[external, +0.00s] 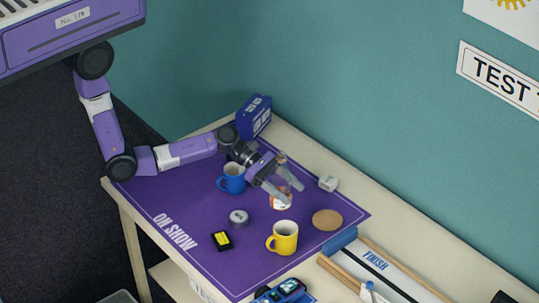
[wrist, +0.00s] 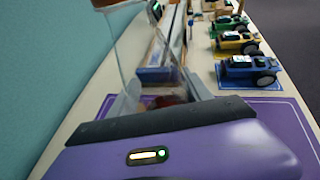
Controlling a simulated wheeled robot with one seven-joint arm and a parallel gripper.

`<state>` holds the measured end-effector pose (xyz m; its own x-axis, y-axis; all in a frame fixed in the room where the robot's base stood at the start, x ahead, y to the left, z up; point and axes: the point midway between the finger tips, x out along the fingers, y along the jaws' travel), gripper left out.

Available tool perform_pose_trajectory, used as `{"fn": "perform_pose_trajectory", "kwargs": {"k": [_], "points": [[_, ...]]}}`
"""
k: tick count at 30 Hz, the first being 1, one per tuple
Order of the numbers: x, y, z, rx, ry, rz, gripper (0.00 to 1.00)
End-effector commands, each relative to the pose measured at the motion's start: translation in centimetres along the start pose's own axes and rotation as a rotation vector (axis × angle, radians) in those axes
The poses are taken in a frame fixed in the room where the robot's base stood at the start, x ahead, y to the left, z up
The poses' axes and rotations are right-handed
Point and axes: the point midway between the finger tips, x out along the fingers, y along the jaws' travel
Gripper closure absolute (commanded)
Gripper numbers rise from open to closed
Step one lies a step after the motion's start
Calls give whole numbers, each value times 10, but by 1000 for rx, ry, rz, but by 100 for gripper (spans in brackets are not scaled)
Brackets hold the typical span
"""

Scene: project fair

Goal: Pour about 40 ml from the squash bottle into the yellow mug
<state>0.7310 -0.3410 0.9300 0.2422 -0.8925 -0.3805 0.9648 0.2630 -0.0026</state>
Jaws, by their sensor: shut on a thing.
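My gripper (external: 287,187) is shut on the squash bottle (external: 281,201), a clear bottle with a white and orange label. The fingers partly hide the bottle, and it looks close to upright in the external view. In the wrist view the clear bottle (wrist: 143,45) stands between the fingertips (wrist: 160,92), with something dark red low inside or behind it. The yellow mug (external: 285,238) stands upright on the purple mat (external: 190,205), nearer the camera than the bottle and apart from it. I cannot see the liquid level or the mug's inside clearly.
A blue mug (external: 232,179) stands close beside my wrist. A cork coaster (external: 327,220), a grey round item (external: 239,217), a black and yellow item (external: 221,240) and a white block (external: 328,183) surround the bottle. A blue box (external: 254,116) stands behind; a FINISH track (external: 378,265) lies right.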

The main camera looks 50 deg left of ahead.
Motion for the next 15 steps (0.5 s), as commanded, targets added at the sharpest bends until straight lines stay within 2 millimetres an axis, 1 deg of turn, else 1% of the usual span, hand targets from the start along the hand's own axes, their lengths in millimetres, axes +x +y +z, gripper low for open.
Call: {"fn": "perform_pose_trajectory", "kwargs": {"k": [4,15], "points": [[3,0,-8,0,-1,1,91],[4,0,-12,4,2,3,91]]}}
